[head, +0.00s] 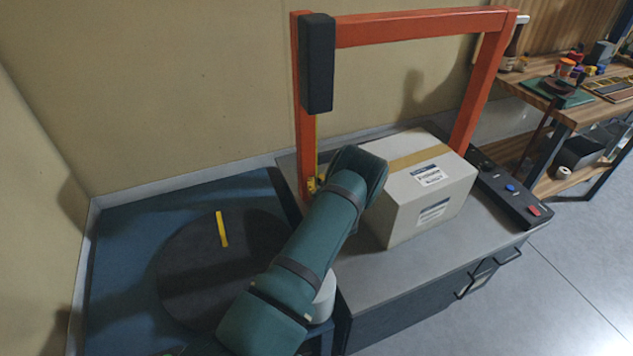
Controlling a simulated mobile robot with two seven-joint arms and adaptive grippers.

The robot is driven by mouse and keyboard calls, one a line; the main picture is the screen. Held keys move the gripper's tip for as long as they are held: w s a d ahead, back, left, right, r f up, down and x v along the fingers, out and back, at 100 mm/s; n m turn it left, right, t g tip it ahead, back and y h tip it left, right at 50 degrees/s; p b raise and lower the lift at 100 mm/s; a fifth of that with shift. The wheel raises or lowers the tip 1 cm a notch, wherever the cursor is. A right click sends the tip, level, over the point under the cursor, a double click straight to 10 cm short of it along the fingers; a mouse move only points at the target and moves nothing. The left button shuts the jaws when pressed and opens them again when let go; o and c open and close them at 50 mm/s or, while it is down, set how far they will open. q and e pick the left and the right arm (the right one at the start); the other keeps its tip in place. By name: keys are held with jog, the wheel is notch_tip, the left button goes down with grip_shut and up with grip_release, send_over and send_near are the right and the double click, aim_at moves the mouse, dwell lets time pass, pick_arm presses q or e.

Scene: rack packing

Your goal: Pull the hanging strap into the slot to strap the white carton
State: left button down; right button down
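The white carton (405,205) sits upright on the grey machine top, under the orange arch. It has brown tape along its top and printed labels. The yellow hanging strap (316,135) comes down from under a black box on the arch's left post. Its lower part shows small yellow pieces beside that post, and my arm partly hides the area. My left arm reaches up from the bottom to the carton's left side and covers part of it. My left gripper is mostly hidden behind this arm, and its fingers cannot be made out. The slot is not visible. My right gripper is out of view.
The orange arch (420,27) spans the machine top (385,265). A short yellow strip (222,229) shows on a dark round area at left. A cluttered wooden bench (570,115) stands at right.

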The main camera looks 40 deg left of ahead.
pick_arm(q)
notch_tip(320, 180, down, 5)
jog(key=b, duration=0.3)
jog(key=shift+r, duration=0.25)
jog(key=c, duration=1.2)
grip_release()
jog(key=shift+a, duration=0.1)
jog(key=shift+o, duration=0.2)
jog(key=v, duration=1.2)
